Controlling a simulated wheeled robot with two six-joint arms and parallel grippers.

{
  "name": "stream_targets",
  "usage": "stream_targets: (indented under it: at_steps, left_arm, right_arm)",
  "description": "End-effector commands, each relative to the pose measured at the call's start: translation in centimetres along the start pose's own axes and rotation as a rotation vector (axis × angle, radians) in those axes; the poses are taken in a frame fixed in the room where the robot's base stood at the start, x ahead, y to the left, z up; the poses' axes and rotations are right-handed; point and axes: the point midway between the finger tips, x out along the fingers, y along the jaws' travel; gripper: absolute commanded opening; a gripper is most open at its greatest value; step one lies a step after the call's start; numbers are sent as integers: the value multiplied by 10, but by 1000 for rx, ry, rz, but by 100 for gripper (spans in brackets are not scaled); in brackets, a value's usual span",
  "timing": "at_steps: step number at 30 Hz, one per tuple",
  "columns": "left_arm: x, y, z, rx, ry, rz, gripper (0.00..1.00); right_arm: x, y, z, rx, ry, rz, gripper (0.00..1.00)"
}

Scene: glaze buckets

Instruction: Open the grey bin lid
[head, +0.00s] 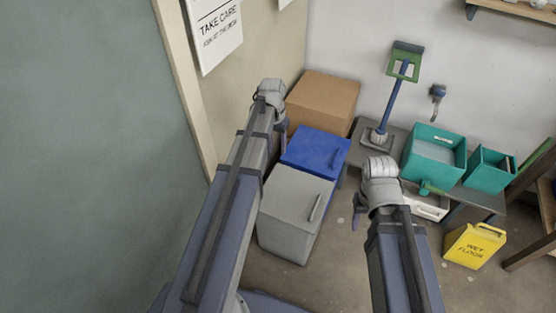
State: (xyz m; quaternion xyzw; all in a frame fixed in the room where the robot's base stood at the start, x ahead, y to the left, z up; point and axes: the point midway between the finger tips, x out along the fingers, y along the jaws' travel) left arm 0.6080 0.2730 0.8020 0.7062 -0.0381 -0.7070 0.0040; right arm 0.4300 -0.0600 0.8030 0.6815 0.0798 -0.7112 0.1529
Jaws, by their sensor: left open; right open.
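The grey bin (283,236) stands on the floor below the middle of the head view. Its flat grey lid (293,193) is shut, with a dark bar handle (315,208) near its right edge. My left arm passes in front of the bin's left side. My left gripper (284,126) is beyond the grey bin, beside the blue bin's far left corner, open and mostly hidden by its wrist. My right gripper (360,208) is open, to the right of the grey bin and apart from the handle. Its fingers are only partly visible.
A blue-lidded bin (316,149) stands directly behind the grey one, with a cardboard box (323,96) behind that. A wall closes the left side. Floor is free right of the bin.

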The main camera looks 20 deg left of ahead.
Motion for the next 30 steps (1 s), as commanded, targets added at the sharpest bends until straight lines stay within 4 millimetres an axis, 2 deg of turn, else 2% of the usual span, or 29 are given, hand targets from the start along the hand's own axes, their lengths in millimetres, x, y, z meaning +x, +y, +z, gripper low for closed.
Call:
stream_targets:
  at_steps: [18,29,30]
  left_arm:
    - [71,0,0,1,1,-1,47]
    - [73,0,0,1,1,-1,47]
    - [73,0,0,1,1,-1,45]
  right_arm:
    - [70,-7,-4,-1,0,0,50]
    - [72,-7,-4,-1,0,0,50]
    - [72,-7,-4,-1,0,0,50]
